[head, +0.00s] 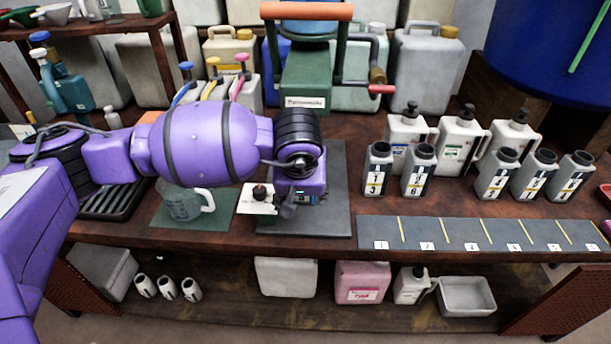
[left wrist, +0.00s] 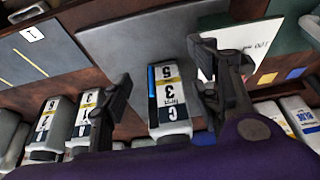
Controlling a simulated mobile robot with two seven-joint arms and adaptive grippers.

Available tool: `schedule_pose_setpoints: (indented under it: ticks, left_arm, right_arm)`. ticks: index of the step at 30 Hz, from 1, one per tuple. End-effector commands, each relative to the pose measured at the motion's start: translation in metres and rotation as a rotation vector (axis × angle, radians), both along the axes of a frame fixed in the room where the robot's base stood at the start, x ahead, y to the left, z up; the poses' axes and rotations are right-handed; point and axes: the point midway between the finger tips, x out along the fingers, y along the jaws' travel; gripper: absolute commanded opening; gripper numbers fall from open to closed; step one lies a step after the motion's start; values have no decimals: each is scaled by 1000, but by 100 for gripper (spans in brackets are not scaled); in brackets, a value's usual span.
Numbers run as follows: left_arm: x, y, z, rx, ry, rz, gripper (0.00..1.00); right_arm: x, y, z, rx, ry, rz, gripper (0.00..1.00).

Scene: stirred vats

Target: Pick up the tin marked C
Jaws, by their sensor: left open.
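The tin marked C (left wrist: 172,108) is a grey tin with a white, yellow and dark label, seen in the left wrist view. It stands between the two fingers of my left gripper (left wrist: 165,70), with a gap on each side. In the head view my left gripper (head: 289,208) points down over the front of the grey mat (head: 335,190). There my own wrist hides nearly all of the tin. The gripper is open and holds nothing. My right gripper is not in view.
A white card (head: 256,208) with a black-topped item lies beside the gripper, and a clear jug (head: 182,203) stands left of it. Several similar tins, including one (head: 378,172), stand to the right behind a numbered grey strip (head: 470,233). A green press (head: 305,85) stands behind.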

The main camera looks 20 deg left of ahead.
Motion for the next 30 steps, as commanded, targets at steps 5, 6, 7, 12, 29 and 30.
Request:
schedule_pose_setpoints:
  ticks: [5,6,7,12,29,30]
  left_arm:
    - [25,6,0,-3,0,1,56]
    - [28,7,0,-3,0,-1,56]
    - [29,7,0,-3,0,-1,56]
    - [43,11,0,-4,0,1,56]
    - [72,19,-28,-3,0,-1,56]
    - [72,19,-28,-3,0,-1,56]
  right_arm:
    - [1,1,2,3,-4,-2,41]
    - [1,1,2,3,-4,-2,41]
    - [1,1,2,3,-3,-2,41]
    - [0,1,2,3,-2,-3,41]
    - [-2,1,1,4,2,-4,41]
    - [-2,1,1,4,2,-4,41]
